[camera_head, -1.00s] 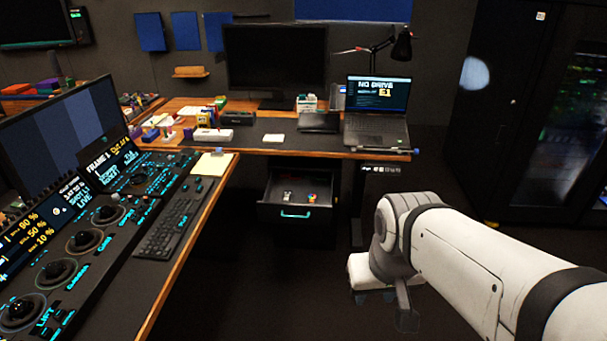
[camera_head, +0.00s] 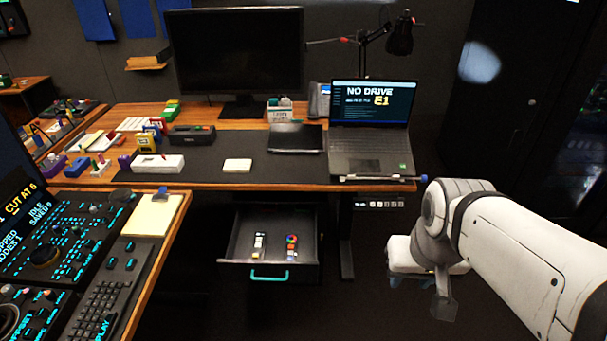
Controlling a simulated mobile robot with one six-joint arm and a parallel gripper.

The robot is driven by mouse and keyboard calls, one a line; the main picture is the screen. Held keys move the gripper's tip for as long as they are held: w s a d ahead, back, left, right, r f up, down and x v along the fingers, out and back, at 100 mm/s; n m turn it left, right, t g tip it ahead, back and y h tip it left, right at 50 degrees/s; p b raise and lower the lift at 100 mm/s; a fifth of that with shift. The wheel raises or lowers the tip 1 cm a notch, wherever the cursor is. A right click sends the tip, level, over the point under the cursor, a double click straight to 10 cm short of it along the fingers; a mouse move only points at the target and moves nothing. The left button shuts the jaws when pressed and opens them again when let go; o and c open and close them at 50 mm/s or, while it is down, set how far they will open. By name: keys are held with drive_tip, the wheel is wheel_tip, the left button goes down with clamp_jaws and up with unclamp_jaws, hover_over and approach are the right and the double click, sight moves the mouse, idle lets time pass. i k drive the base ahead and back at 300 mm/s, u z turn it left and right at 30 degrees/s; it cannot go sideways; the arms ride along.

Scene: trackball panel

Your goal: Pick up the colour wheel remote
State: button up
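The colour wheel remote (camera_head: 292,244) lies in the open drawer (camera_head: 233,240) under the back desk. My gripper (camera_head: 442,306) hangs low at the right, to the right of the drawer and well away from both remotes. Its fingers are small, faint and dark against the floor, so I cannot tell if they are open or shut.
The drawer has a teal handle (camera_head: 269,277) on its front. The desk top above carries a laptop (camera_head: 370,128), a monitor (camera_head: 238,52) and small items. A console desk with a keyboard (camera_head: 100,308) stands at the left. Dark floor lies before the drawer.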

sight(290, 240)
drive_tip(key=u, duration=0.45)
drive_tip(key=i, duration=1.15)
drive_tip(key=u, duration=0.8)
drive_tip(key=k, duration=0.9)
drive_tip(key=u, duration=0.1)
drive_tip(key=i, duration=0.95)
drive_tip(key=z, duration=0.1)
